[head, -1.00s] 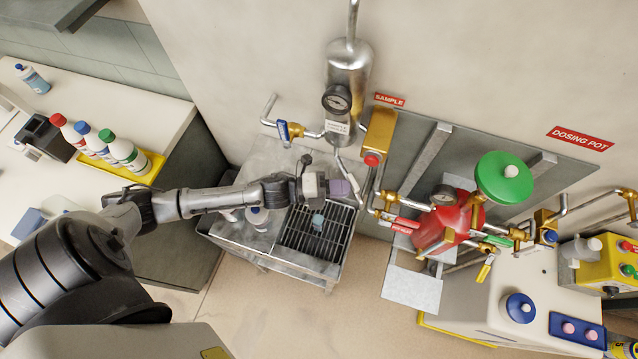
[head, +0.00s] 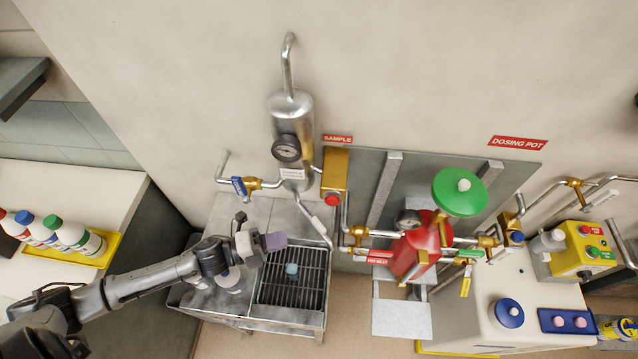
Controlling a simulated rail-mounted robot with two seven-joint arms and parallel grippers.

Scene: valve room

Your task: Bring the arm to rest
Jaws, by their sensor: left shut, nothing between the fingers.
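My left arm comes in from the lower left in the head view. My left gripper (head: 272,241) is at its end, above the left part of the metal sink's grating (head: 303,281). Its fingers are shut with nothing between them. It looks apart from the sample pipework behind it. A white round-topped item (head: 230,279) in the sink is partly hidden under the arm. My right gripper does not show.
The sample cooler (head: 292,125) with its gauge and blue-handled valve (head: 239,186) is behind the sink. The red dosing pot (head: 412,256) with a green handwheel (head: 460,192) stands to the right. Bottles in a yellow tray (head: 105,250) are on the left counter. Open floor lies in front of the sink.

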